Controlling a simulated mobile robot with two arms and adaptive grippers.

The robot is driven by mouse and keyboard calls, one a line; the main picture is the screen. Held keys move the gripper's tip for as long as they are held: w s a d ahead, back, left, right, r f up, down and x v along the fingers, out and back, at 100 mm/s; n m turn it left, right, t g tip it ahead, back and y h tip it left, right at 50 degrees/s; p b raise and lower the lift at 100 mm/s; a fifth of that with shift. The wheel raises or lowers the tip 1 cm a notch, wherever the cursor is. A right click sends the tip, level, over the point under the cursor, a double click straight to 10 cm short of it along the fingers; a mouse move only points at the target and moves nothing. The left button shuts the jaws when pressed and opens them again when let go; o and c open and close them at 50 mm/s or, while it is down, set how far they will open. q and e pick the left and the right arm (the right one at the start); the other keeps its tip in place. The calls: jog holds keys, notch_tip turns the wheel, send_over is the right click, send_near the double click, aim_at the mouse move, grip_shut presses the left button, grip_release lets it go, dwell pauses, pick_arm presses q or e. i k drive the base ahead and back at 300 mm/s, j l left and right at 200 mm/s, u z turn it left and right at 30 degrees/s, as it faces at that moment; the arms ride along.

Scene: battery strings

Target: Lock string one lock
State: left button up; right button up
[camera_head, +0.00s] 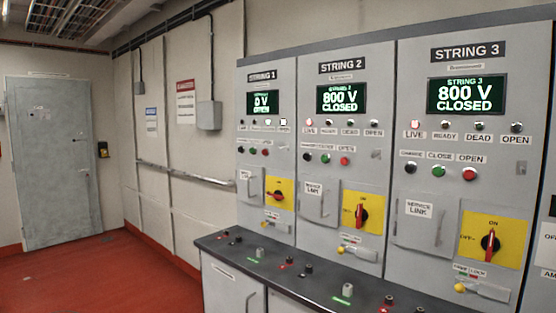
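The String 1 panel (247,167) stands leftmost of three grey cabinets. Its green display (264,103) reads 0 V and seems to say OPEN. Its red rotary handle (278,195) on a yellow plate appears turned sideways, unlike the upright handles of the other strings. Neither of my grippers is in view.
String 2 (341,99) and String 3 (465,96) displays read 800 V CLOSED. A dark counter ledge (262,268) before the panels carries several small grey, red and black items. Red floor (110,272) is clear at left, towards a grey door (50,160).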

aim_at(263, 224)
jog(key=i+j+z, duration=0.25)
jog(key=i+j, duration=1.65)
